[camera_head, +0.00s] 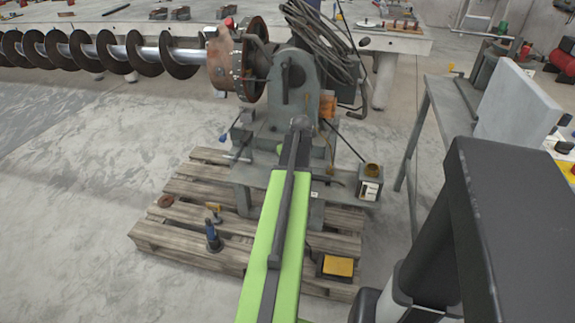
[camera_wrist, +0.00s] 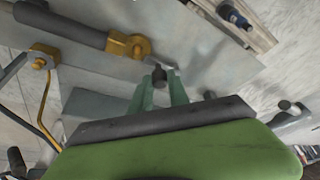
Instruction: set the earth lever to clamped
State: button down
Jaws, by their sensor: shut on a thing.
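In the wrist view, the two pale green fingers of my gripper (camera_wrist: 160,88) are closed around a small dark knob (camera_wrist: 159,74). The knob seems to be the end of the earth lever, a thin pale arm reaching from a brass-coloured fitting (camera_wrist: 137,46). A thick dark grey handle or cable end (camera_wrist: 65,22) runs into that fitting from the left. I cannot read whether the lever stands at clamped. In the head view, my green arm hides the fingertips and the lever against the grey machine stand (camera_head: 285,110).
A large auger (camera_head: 100,50) extends left. A small box (camera_head: 370,182) sits right of the stand. A yellow bent rod (camera_wrist: 45,100) lies left in the wrist view.

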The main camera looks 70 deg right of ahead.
jog(key=c, duration=1.3)
grip_release()
jog(key=shift+d, duration=0.1)
jog(key=p+v, duration=1.6)
jog(key=v, duration=0.1)
jog(key=shift+s+r, duration=0.1)
jog(key=shift+s, duration=0.1)
